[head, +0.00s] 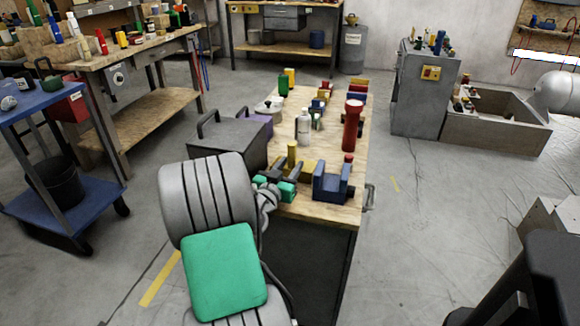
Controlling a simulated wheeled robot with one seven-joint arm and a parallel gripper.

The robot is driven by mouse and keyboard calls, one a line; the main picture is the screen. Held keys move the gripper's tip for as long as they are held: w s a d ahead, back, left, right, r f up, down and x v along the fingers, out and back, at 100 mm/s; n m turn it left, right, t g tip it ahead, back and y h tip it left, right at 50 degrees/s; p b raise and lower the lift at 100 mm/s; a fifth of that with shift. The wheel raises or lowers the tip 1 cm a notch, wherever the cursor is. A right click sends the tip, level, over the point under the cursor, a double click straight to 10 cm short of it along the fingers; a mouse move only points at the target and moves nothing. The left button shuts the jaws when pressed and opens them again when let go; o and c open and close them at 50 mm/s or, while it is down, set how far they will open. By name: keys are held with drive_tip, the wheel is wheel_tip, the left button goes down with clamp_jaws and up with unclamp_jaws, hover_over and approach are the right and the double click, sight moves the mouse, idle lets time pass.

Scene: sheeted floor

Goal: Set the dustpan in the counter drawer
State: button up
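The wooden-topped counter (339,130) stands in the middle of the head view. A metal handle (369,197) sticks out from its right side near the front corner; it may belong to the drawer, whose front is hidden. I cannot make out a dustpan for certain. A blue U-shaped object (331,184) lies on the near end of the counter. My gripper (276,187), with green parts, is low over the counter's near left corner, left of the blue object. A dark object (289,171) is close to it. Whether the fingers are open or shut is unclear.
A grey box with a dark handle (228,139) is on the left. Bottles, a red torch-like item (352,125) and small blocks crowd the counter. A blue cart (70,205) stands far left. The floor (420,235) right of the counter is clear.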

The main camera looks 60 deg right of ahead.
drive_tip(key=shift+o, duration=0.7)
drive_tip(key=shift+r, duration=0.1)
